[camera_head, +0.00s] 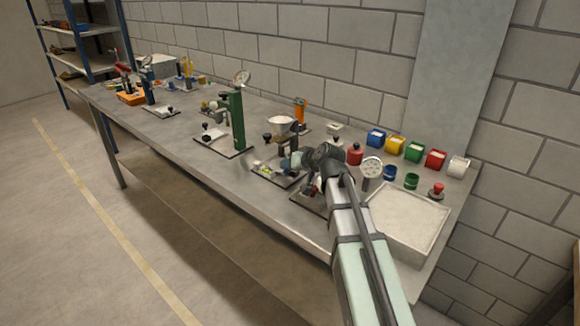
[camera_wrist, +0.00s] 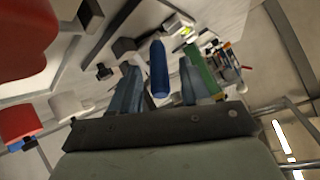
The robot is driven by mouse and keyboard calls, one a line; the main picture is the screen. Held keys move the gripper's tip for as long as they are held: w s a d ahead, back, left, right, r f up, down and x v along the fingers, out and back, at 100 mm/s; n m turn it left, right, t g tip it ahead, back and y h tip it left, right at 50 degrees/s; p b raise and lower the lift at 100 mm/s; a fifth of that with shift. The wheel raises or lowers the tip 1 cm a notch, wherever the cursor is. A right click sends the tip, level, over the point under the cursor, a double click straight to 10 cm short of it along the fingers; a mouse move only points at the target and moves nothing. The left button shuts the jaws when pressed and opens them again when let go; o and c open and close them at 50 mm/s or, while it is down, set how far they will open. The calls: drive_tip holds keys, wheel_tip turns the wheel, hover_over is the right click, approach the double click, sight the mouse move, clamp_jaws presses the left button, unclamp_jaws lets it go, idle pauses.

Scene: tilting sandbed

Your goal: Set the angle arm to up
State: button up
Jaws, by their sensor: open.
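My gripper (camera_head: 292,161) reaches left over the middle of the bench, beside the small devices there. In the wrist view my gripper (camera_wrist: 158,88) is open, with its two grey-blue fingers apart. A blue rod with a rounded end (camera_wrist: 158,68) shows between the fingers; I cannot tell whether they touch it. I cannot tell whether this rod is the angle arm. The sandbed looks to be the shallow pale tray (camera_head: 408,222) at the right end of the bench. No angle arm can be made out on it, and my arm covers part of its left side.
A green column press (camera_head: 238,120) and a white funnel (camera_head: 281,125) stand left of my gripper. A red jar (camera_head: 354,154) and a round dial (camera_head: 372,168) stand by the tray. Coloured bins (camera_head: 413,151) line the wall. The bench's front edge (camera_head: 200,185) is clear.

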drive_tip(key=v, duration=1.1)
drive_tip(key=shift+s+d, duration=0.2)
drive_tip(key=shift+s, duration=0.1)
drive_tip(key=shift+r, duration=0.1)
